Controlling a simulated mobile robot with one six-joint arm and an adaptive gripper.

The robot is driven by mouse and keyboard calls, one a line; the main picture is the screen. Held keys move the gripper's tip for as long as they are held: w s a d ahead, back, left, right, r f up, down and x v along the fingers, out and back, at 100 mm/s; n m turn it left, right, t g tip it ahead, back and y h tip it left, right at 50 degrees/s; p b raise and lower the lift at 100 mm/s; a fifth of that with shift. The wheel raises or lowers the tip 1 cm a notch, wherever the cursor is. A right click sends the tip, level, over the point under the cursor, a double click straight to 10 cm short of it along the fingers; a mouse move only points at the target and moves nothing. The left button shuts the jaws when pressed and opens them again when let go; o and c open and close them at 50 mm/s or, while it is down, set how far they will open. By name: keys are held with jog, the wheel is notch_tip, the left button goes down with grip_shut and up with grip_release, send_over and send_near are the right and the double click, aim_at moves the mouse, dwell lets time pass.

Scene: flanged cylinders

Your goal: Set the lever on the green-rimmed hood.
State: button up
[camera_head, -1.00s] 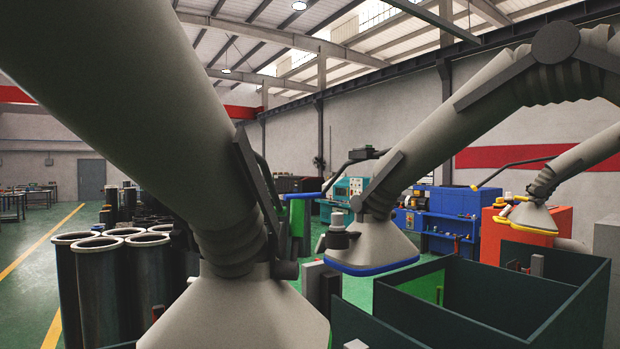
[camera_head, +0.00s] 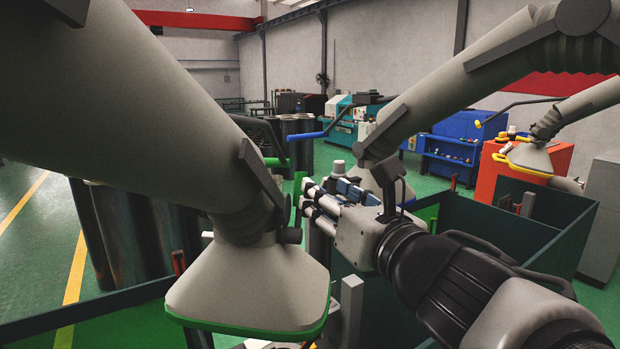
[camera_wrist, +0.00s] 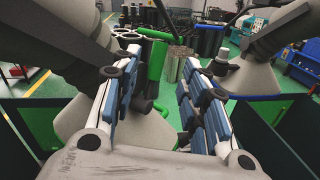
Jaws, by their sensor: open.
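The green-rimmed hood (camera_head: 250,285) hangs at the left foreground under a thick grey duct, its green rim facing down. Its lever has a dark curved rod and a green grip (camera_head: 272,162), seen in the head view beside the duct joint. My gripper (camera_head: 308,198) is right of the duct joint, its fingers pointing left, close to the lever. In the wrist view the fingers are spread and empty, with a green bar (camera_wrist: 156,60) showing in the gap between them. I cannot tell whether they touch it. The hood (camera_wrist: 85,115) fills the lower left there.
A blue-rimmed hood (camera_wrist: 246,78) with a blue-gripped lever (camera_head: 308,135) hangs just beyond my gripper. A yellow-rimmed hood (camera_head: 525,158) hangs farther right. Dark green bin walls (camera_head: 480,225) stand below my arm. Dark cylinders (camera_head: 130,235) stand behind the green-rimmed hood.

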aim_at(301, 177)
jog(key=x, duration=1.1)
jog(key=shift+w+a+p, duration=0.1)
jog(key=shift+p, duration=0.25)
jog(key=shift+c, duration=0.2)
grip_shut()
